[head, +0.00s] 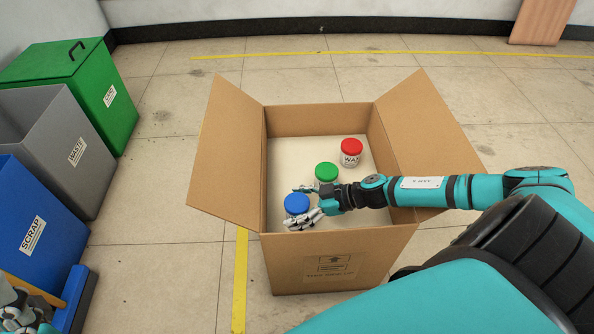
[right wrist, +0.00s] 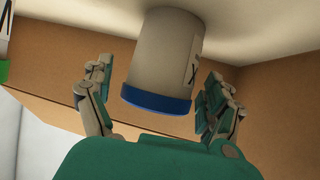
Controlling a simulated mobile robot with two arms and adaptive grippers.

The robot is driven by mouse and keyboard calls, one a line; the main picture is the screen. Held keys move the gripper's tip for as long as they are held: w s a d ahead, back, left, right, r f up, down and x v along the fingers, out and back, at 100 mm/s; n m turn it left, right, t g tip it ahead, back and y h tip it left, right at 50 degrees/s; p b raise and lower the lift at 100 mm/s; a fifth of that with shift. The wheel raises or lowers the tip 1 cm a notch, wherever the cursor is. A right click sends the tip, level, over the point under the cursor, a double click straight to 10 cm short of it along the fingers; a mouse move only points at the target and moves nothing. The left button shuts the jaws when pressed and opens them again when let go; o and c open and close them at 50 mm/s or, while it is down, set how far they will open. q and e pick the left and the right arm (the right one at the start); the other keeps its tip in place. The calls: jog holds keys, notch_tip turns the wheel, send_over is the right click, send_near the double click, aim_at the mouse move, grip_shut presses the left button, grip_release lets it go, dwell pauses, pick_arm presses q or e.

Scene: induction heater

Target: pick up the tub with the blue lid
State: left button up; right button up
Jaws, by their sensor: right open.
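The tub with the blue lid (head: 297,204) stands in the near left part of an open cardboard box (head: 340,262). In the right wrist view the tub (right wrist: 160,60) shows its pale body, with its blue lid toward my palm. My right gripper (head: 305,205) reaches into the box from the right. Its fingers (right wrist: 155,95) are open, one on each side of the tub, with gaps between them and it. My left gripper (head: 22,310) shows only partly at the bottom left corner; its jaws are unclear.
A green-lidded tub (head: 327,172) and a red-lidded tub (head: 351,152) stand farther back in the box. The box flaps (head: 228,150) are spread outward. Blue (head: 30,225), grey (head: 60,140) and green (head: 100,95) bins stand at the left.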

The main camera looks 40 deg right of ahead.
jog(key=shift+c, duration=0.4)
jog(key=c, duration=1.3)
jog(key=shift+c, duration=0.7)
jog(key=shift+r, duration=0.15)
